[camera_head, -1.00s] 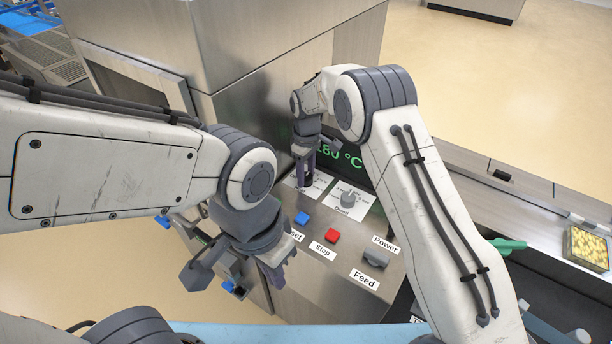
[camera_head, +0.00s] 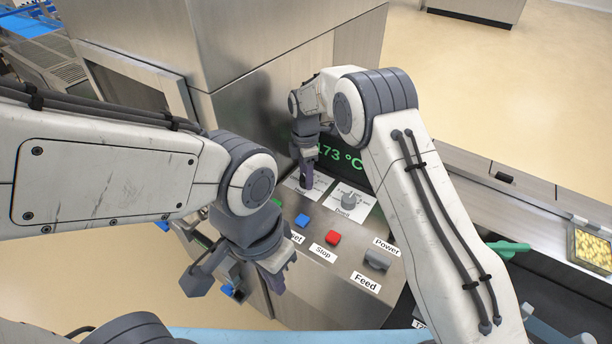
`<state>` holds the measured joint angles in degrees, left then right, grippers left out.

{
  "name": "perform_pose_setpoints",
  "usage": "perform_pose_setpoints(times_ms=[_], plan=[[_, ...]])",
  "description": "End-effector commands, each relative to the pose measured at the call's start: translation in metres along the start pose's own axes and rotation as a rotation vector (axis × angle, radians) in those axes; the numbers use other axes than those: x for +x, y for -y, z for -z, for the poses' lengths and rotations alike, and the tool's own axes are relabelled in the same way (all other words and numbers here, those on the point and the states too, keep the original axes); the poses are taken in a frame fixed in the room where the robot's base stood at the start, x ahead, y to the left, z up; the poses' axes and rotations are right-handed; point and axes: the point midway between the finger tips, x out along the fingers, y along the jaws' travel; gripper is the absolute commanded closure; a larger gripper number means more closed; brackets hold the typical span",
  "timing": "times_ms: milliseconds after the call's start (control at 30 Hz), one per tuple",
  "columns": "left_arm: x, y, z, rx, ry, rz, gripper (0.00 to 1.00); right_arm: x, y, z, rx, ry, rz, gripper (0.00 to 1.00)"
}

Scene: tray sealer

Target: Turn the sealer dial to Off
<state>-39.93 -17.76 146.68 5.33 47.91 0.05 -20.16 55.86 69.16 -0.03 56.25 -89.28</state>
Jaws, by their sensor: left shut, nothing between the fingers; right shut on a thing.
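The sealer's control panel (camera_head: 335,270) is in the middle of the head view. My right gripper (camera_head: 305,184) points down and is shut on the dial at the panel's upper left. The fingers hide that dial and its pointer, so I cannot tell its setting. Its white label card (camera_head: 322,183) shows partly beside the fingers. The green display (camera_head: 340,156) reads 173 °C, partly covered by my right arm. My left gripper (camera_head: 277,283) is shut and empty, over the panel's lower left edge.
A grey Dwell dial (camera_head: 348,200) stands just right of the held dial. A tray of yellow food (camera_head: 591,247) is at the far right.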

Motion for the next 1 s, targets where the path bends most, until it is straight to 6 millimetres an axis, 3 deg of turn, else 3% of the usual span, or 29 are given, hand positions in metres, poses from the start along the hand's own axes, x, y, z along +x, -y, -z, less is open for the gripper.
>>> perform_pose_setpoints(times_ms=[500,1000], plan=[[0.0013,0.0001,-0.0001,0.000,0.000,0.000,1.00,-0.0024,-0.0014,0.0026,-0.394,0.006,-0.008,1.00],[0.0014,0.0001,-0.0001,0.000,0.000,0.000,1.00,-0.0025,-0.0012,0.0026,-0.503,0.009,-0.008,1.00]])
